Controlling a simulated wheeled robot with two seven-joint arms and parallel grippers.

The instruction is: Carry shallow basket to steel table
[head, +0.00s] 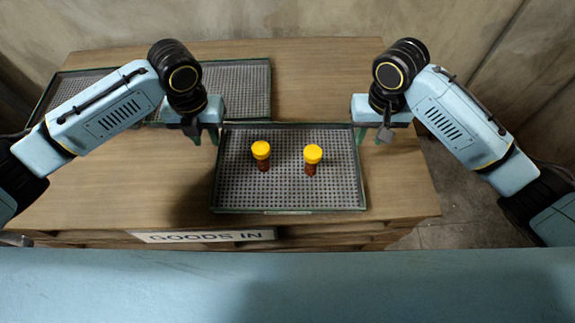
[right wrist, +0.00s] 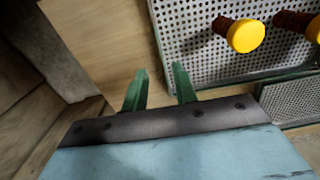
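The shallow basket (head: 290,199) is a grey perforated tray with a dark green rim, on a wooden table. Two brown bottles with yellow caps (head: 261,150) (head: 312,154) stand in it. My left gripper (head: 206,138) is at the basket's back left corner, its fingers apart. My right gripper (head: 372,136) is at the back right corner. No steel table is in view.
The wooden table (head: 110,195) has a "GOODS IN" label (head: 203,236) on its front. Another perforated tray (head: 245,85) lies behind at the left, partly hidden by my left arm. The tabletop right of the basket is clear. Bare floor (head: 465,220) shows at the right.

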